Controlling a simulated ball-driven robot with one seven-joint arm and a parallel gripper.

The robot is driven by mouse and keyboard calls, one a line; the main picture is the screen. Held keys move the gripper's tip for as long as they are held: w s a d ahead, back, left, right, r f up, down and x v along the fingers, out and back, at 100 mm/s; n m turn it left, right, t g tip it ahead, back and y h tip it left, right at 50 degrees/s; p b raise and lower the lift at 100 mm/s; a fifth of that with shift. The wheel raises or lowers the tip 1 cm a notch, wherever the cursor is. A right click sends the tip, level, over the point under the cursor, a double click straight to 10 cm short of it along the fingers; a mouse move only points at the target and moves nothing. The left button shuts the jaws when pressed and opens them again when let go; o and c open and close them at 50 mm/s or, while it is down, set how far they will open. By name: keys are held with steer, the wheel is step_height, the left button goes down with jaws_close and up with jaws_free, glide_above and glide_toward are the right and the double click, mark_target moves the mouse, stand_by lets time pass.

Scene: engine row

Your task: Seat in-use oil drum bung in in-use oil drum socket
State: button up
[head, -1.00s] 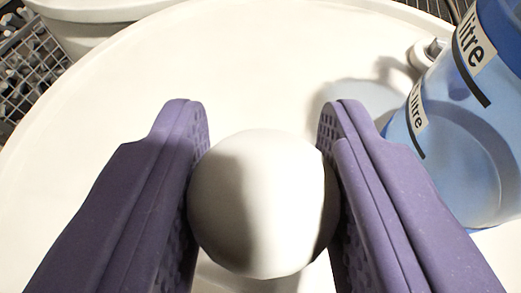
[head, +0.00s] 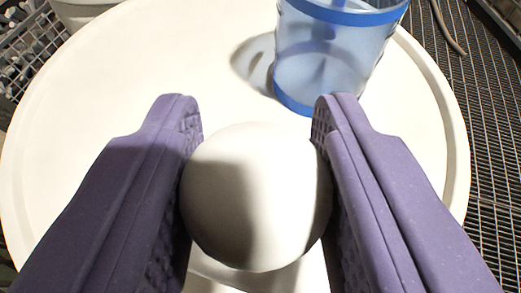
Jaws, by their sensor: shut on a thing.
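A white, rounded bung (head: 255,195) sits between the two purple fingers of my gripper (head: 257,135) in the head view. The gripper is shut on it, with a finger pressed to each side. Its smooth rounded face is towards me, and its far side is hidden. Below me is a broad, round, off-white drum top (head: 130,90). The bung is over this top; I cannot tell how high. No socket can be made out, and the area behind the bung and fingers is covered.
A translucent blue measuring jug (head: 330,60) stands on the far right of the drum top, beyond the right fingertip, casting a shadow to its left. A grey crate (head: 35,45) is at the upper left. Dark metal grating (head: 480,130) lies right of the drum. The top's left side is clear.

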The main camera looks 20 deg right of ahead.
steer(key=shift+f+b, duration=3.6)
steer(key=shift+f, duration=0.95)
steer(key=o, duration=1.2)
steer(key=shift+c, duration=0.2)
steer(key=p+v, duration=0.2)
steer(key=v, duration=0.5)
steer(key=shift+s+r, duration=0.2)
steer(key=shift+s, duration=0.15)
steer(key=shift+w+a, duration=0.1)
steer(key=shift+a, duration=0.05)
